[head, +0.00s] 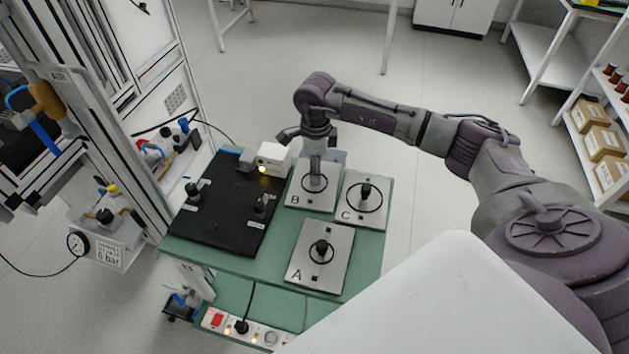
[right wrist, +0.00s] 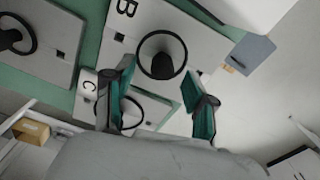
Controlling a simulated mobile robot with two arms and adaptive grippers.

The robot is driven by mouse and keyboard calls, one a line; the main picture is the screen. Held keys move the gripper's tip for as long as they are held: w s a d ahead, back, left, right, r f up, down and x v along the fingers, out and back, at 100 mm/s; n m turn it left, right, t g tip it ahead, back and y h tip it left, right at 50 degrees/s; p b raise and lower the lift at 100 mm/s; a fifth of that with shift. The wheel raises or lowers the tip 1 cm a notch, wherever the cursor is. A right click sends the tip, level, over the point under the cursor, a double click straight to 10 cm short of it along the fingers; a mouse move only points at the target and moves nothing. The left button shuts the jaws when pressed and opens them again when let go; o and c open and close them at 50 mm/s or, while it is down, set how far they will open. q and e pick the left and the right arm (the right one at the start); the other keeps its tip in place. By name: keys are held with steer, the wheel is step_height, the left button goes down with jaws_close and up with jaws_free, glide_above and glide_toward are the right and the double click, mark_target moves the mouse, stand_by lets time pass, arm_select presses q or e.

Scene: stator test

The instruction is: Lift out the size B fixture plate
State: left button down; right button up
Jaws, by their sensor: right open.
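The size B fixture plate (head: 297,200) is a pale grey square plate marked B, lying on the green table top. It has a black ring and a dark upright knob at its centre; the plate (right wrist: 205,35) and knob (right wrist: 163,66) show in the right wrist view. My right gripper (head: 315,184) points down over plate B and hides most of its knob in the head view. In the right wrist view its two green-lined fingers (right wrist: 160,72) are open, one on either side of the knob, with nothing held. Exact height above the knob is unclear. My left gripper is out of view.
Plate C (head: 376,214) lies close right of plate B, and plate A (head: 305,262) lies nearer, each with a knob. A black board (head: 225,215) with fittings is at left. A white box (head: 273,158) with a yellow light stands close left of plate B.

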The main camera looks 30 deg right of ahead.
step_height(320, 180, down, 3)
steer(key=shift+w+f, duration=0.1)
steer(key=shift+f, duration=0.05)
jaws_close()
stand_by(0.4)
